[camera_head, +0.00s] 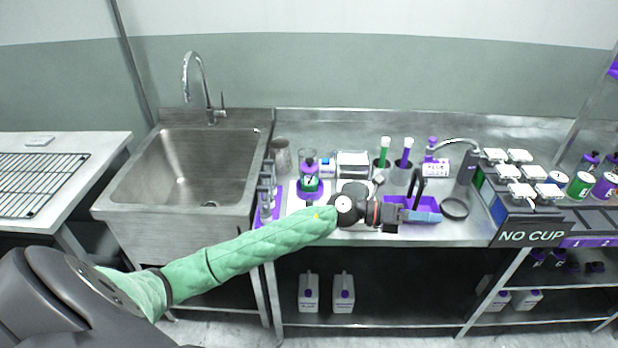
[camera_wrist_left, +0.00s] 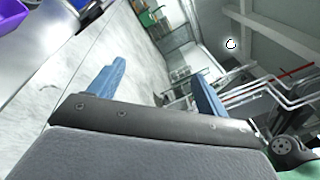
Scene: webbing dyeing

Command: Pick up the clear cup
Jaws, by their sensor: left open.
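My left arm in its green sleeve reaches from the left across the front of the steel counter. My left gripper (camera_head: 418,213) is over the counter's front edge, by the purple tray (camera_head: 426,204). In the left wrist view its two blue fingers (camera_wrist_left: 158,72) are apart, with nothing between them. My right gripper is out of view.
A metal sink (camera_head: 190,170) is at the left. Holders with green and purple tubes (camera_head: 405,160) stand behind the gripper. A black ring (camera_head: 455,209) lies to its right, near the faucet and the NO CUP dispenser (camera_head: 530,236). White jugs (camera_head: 308,296) stand on the lower shelf.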

